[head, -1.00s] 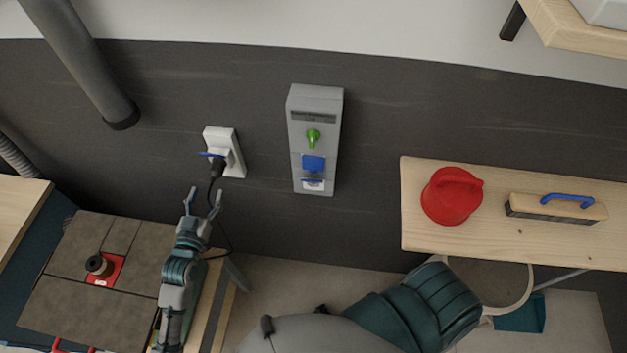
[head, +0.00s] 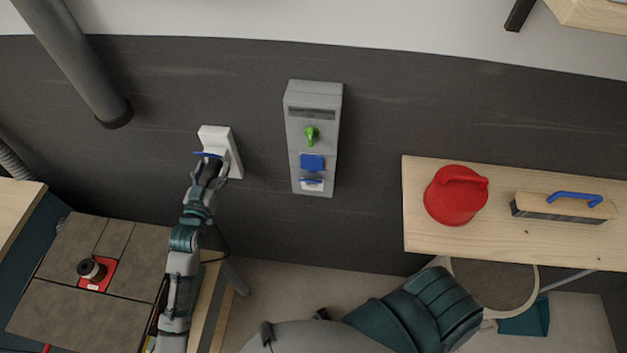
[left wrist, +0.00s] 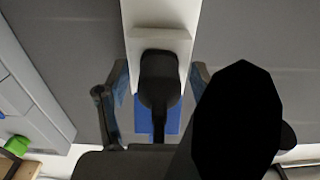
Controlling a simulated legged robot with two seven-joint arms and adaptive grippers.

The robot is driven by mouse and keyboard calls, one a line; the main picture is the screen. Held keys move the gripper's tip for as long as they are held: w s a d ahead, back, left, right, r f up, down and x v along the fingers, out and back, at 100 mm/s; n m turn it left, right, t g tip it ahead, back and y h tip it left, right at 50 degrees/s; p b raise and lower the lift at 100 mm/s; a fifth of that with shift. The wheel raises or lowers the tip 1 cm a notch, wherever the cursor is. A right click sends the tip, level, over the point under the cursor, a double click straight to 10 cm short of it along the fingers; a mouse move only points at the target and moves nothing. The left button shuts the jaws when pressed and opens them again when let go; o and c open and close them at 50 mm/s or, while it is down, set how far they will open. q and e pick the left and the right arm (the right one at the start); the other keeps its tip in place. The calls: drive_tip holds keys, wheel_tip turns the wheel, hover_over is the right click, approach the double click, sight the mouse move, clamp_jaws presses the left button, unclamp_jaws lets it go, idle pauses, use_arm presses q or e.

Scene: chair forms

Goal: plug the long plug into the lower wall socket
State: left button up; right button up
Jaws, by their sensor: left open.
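The white wall socket (head: 231,148) is on the dark wall, left of centre, with a blue flap (head: 205,154) standing out from it. The black plug (head: 211,167) is at the socket's lower part, with its cable hanging down. In the left wrist view the plug (left wrist: 160,78) sits against the white socket (left wrist: 160,17); how deep its pins are is hidden. My left gripper (head: 208,173) is open, with one finger on each side of the plug. In the left wrist view gaps show between the fingers (left wrist: 158,85) and the plug. My right gripper is out of view.
A grey wall box (head: 313,110) with a green knob is right of the socket. A grey pipe (head: 80,65) is at upper left. A tiled bench (head: 75,310) with a spool (head: 91,269) is below left. A wooden shelf (head: 430,240) with a red object (head: 456,200) is right.

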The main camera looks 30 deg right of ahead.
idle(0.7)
use_arm(q)
drive_tip(key=shift+p, duration=0.45)
idle(0.4)
clamp_jaws()
drive_tip(key=shift+s, duration=0.1)
